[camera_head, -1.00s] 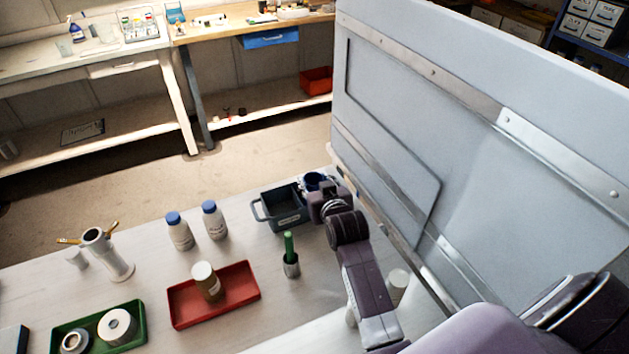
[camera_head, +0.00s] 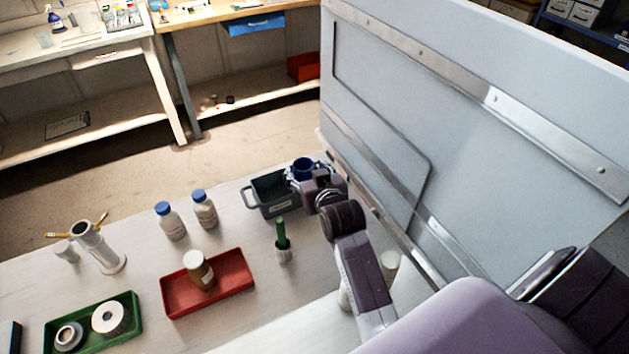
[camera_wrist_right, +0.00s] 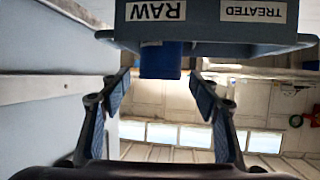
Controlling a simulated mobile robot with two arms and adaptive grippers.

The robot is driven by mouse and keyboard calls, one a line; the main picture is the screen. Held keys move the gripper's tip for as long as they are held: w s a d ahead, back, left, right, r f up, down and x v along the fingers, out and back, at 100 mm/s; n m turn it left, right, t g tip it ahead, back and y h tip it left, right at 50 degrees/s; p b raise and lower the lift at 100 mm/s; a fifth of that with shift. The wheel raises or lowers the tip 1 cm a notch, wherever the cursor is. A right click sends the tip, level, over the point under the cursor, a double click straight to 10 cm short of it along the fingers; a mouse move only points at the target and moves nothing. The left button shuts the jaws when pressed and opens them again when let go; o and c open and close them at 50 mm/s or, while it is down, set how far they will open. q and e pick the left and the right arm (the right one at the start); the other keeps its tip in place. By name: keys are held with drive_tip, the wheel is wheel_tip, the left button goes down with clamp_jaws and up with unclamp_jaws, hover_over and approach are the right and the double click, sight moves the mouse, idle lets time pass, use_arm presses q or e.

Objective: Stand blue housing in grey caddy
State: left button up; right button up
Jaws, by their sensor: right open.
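The grey caddy (camera_head: 262,209) stands near the table's far edge, beside the big grey panel. The blue housing (camera_head: 303,166) shows as a round blue ring at the caddy's right end, upright and apparently in the right compartment; its lower part is hidden. In the right wrist view the picture is upside down: the caddy (camera_wrist_right: 215,32) has RAW and TREATED labels, and the housing (camera_wrist_right: 160,62) sticks out past its rim on the RAW side. My right gripper (camera_wrist_right: 162,88) is open and empty, its fingers on either side of the housing's line with gaps. My left gripper is not in view.
A grey cup with a green-handled tool (camera_head: 283,252) stands in front of the caddy. A red tray (camera_head: 235,286) holds a jar, a green tray (camera_head: 132,335) holds round parts. Two blue-capped bottles (camera_head: 204,210) stand left. The grey panel (camera_head: 400,130) closely bounds the right side.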

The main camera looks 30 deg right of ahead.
drive_tip(key=b+v, duration=0.1)
drive_tip(key=v, duration=0.8)
drive_tip(key=shift+s, duration=0.25)
drive_tip(key=shift+a+r, duration=0.1)
drive_tip(key=shift+r, duration=0.1)
